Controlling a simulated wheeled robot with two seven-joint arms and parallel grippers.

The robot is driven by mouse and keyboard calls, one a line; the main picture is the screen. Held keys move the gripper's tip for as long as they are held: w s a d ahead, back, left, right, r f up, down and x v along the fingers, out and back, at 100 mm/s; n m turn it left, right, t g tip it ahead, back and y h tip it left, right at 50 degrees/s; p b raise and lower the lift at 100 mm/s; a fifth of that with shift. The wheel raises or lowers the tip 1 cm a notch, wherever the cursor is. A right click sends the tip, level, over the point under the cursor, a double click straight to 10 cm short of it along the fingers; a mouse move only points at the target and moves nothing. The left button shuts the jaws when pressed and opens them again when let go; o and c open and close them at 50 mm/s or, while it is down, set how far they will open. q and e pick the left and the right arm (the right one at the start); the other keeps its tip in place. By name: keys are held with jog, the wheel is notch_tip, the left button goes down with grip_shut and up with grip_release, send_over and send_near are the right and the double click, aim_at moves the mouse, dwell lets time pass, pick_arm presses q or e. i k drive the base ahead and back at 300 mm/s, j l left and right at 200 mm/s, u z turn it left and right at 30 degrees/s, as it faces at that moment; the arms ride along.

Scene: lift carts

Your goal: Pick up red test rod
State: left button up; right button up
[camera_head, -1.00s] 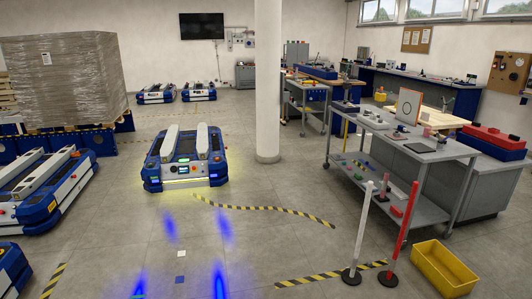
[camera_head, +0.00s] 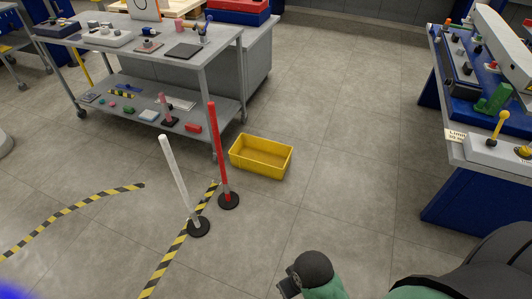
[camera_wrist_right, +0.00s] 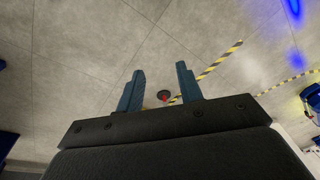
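The red test rod (camera_head: 218,145) stands upright on a round black base on the floor, right of a white rod (camera_head: 174,180) on a similar base. In the right wrist view the red rod (camera_wrist_right: 164,98) appears small and far off, seen between my fingers. My right gripper (camera_wrist_right: 160,85) is open and empty, its two blue-grey fingers apart. In the head view part of my right arm shows at the lower right, well short of the rods; its fingers are not visible there. My left gripper is not in view.
A yellow bin (camera_head: 261,157) stands on the floor right of the red rod. A grey two-level cart (camera_head: 150,47) is behind the rods. A blue workbench (camera_head: 470,190) is at the right. Striped tape (camera_head: 180,240) marks the floor. Open floor lies in front of the rods.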

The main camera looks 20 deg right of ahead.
aim_at(228, 201)
jog(key=i+l+z, duration=0.15)
jog(key=i+z, duration=0.8)
jog(key=i+j+z, duration=0.45)
jog(key=i, duration=0.15)
jog(key=i+l, duration=0.15)
jog(key=i, duration=0.15)
jog(key=i+l, duration=0.2)
jog(key=i, duration=0.15)
jog(key=i+l+u, duration=0.1)
jog(key=u, duration=0.35)
jog(key=i+l+u, duration=0.1)
jog(key=l+u, duration=0.15)
jog(key=u, duration=0.2)
jog(key=l+u, duration=0.2)
jog(key=u, duration=0.2)
jog(key=i+l+u, duration=0.1)
jog(key=l+u, duration=0.15)
jog(key=u, duration=0.2)
jog(key=l+u, duration=0.2)
jog(key=u, duration=0.25)
jog(key=l+u, duration=0.25)
jog(key=u, duration=0.2)
jog(key=k+l+u, duration=0.1)
jog(key=u, duration=0.35)
jog(key=k+l, duration=0.05)
